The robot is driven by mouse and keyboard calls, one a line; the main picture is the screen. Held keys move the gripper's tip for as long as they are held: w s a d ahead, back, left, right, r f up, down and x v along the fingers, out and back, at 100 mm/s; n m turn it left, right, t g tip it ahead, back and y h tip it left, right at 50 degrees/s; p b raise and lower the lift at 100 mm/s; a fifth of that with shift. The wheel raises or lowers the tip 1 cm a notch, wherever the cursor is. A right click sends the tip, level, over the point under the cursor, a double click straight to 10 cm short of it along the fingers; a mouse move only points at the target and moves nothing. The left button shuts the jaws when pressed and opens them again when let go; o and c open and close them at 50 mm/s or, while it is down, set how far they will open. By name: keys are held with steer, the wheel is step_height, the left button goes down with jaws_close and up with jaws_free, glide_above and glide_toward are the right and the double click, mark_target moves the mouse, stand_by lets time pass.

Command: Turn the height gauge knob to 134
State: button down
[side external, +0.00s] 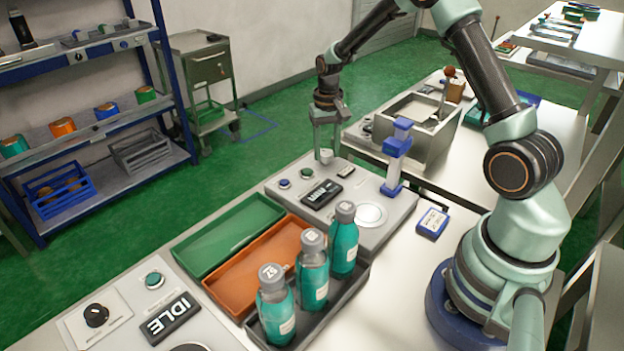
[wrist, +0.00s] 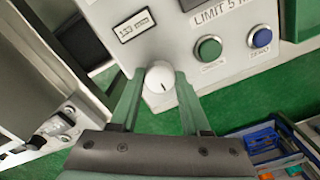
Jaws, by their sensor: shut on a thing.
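The height gauge knob (wrist: 160,74) is a round white knob with a short dark mark on its face, pointing down in the wrist view. It sits at the edge of a light grey panel. My gripper (wrist: 160,84) is shut on it, one green finger on each side. In the side external view my gripper (side external: 325,143) reaches down from above onto the knob (side external: 326,157) at the panel's far corner. A small gauge display (wrist: 135,25) next to the knob seems to read about 133, but the last digit is blurred.
A green button (wrist: 208,47) and a blue button (wrist: 260,37) sit on the panel near a LIMIT display (side external: 321,194). Teal bottles (side external: 314,275) stand in a dark tray nearer the camera, beside green (side external: 228,235) and orange trays (side external: 252,275).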

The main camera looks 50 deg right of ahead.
mark_target(326, 152)
steer(key=shift+r+m, duration=0.15)
steer(key=shift+m, duration=0.25)
steer(key=shift+c, duration=1.9)
jaws_free()
step_height(326, 152, up, 12)
